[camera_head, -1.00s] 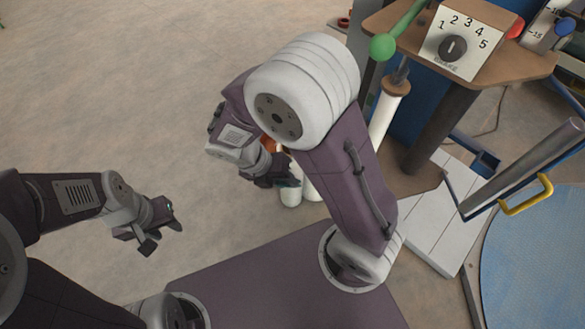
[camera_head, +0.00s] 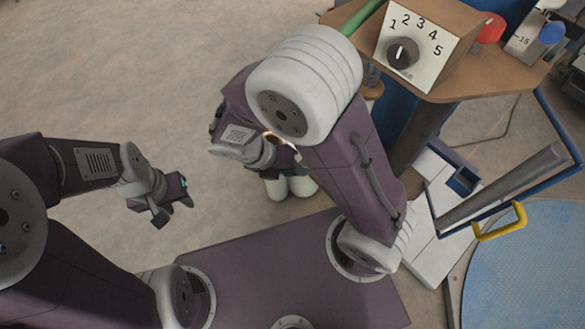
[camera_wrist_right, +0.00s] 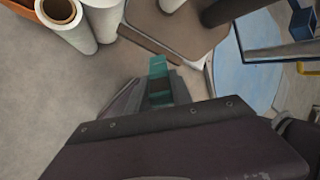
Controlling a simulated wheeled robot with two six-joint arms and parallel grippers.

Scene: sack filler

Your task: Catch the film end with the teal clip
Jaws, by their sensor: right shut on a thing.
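The teal clip (camera_wrist_right: 158,67) is held between the fingers of my right gripper (camera_wrist_right: 160,88), its teal end sticking out ahead over the floor. In the head view my right gripper (camera_head: 290,160) is largely hidden behind its own arm, near white rolls (camera_head: 275,188) on the floor. I cannot make out a loose film end in either view. In the right wrist view a brown-cored white roll (camera_wrist_right: 68,22) and another white roll (camera_wrist_right: 103,16) stand ahead and to the left of the clip, apart from it. My left gripper (camera_head: 174,208) is open and empty over bare floor.
A brown stand with a numbered dial panel (camera_head: 418,45) is at the upper right. A blue round platform (camera_head: 525,265), a grey post (camera_head: 500,188) and a yellow handle (camera_head: 500,222) are at the right. An orange edge (camera_wrist_right: 20,8) shows beside the rolls. The left floor is clear.

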